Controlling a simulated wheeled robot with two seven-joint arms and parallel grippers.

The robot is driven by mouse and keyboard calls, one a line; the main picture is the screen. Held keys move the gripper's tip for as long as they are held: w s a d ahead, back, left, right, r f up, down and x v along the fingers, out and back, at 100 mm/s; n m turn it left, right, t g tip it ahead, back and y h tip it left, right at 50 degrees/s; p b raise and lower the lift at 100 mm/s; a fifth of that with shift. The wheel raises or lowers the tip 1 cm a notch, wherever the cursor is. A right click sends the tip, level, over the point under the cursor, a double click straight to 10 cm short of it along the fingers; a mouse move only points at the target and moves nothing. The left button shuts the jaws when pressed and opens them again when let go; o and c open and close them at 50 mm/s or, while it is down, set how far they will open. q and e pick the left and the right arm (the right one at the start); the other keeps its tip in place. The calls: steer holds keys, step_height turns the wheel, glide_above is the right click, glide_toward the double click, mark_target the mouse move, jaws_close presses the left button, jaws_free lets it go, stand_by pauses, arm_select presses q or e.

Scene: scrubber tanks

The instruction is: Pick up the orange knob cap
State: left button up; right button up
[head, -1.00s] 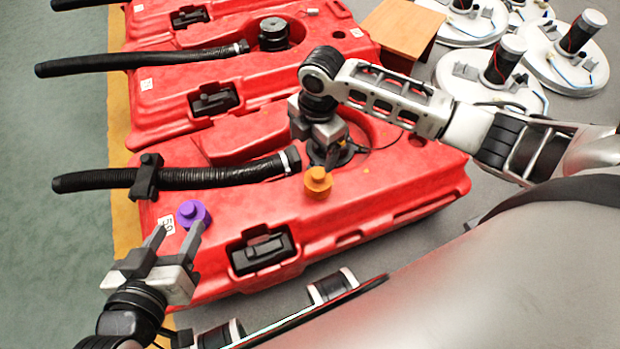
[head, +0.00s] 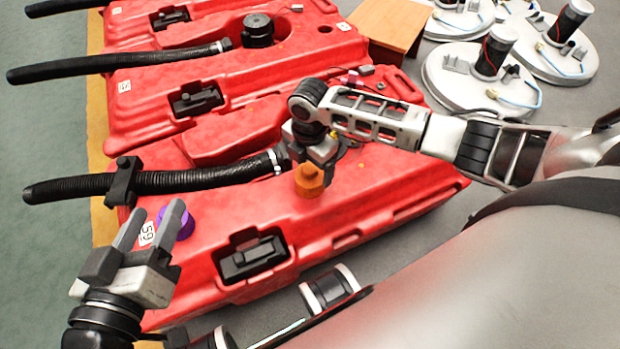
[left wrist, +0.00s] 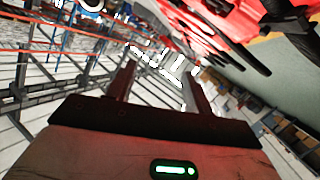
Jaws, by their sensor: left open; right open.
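The orange knob cap (head: 309,182) sits on the nearest red tank (head: 395,195), towards its middle. My right gripper (head: 322,158) is open, right over and behind the cap, pointing down; its fingertips are partly hidden, so contact with the cap cannot be told. My left gripper (head: 158,209) is open and empty at the tank's left end, beside a purple knob cap (head: 184,226), which it partly covers. In the left wrist view the same gripper (left wrist: 157,78) has its two fingers apart with nothing between them.
A black ribbed hose (head: 205,179) lies along the tank, left of the orange cap. A black latch (head: 250,258) is in front. More red tanks stand behind. A wooden stool (head: 388,28) and several white round brush units (head: 480,78) are at the back right.

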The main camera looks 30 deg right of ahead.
mark_target(310, 168)
step_height(310, 168, down, 3)
steer(key=shift+s+b, duration=0.1)
steer(key=shift+b, duration=0.4)
steer(key=shift+f, duration=0.2)
steer(key=c, duration=1.1)
arm_select(q)
steer(key=shift+w+d+r+n+h, duration=0.1)
steer(key=shift+d+r+n+h, duration=0.1)
steer(key=shift+r+n+h, duration=0.15)
arm_select(e)
steer(key=shift+r, duration=0.1)
arm_select(q)
steer(key=shift+r, duration=0.1)
arm_select(e)
steer(key=shift+r, duration=0.1)
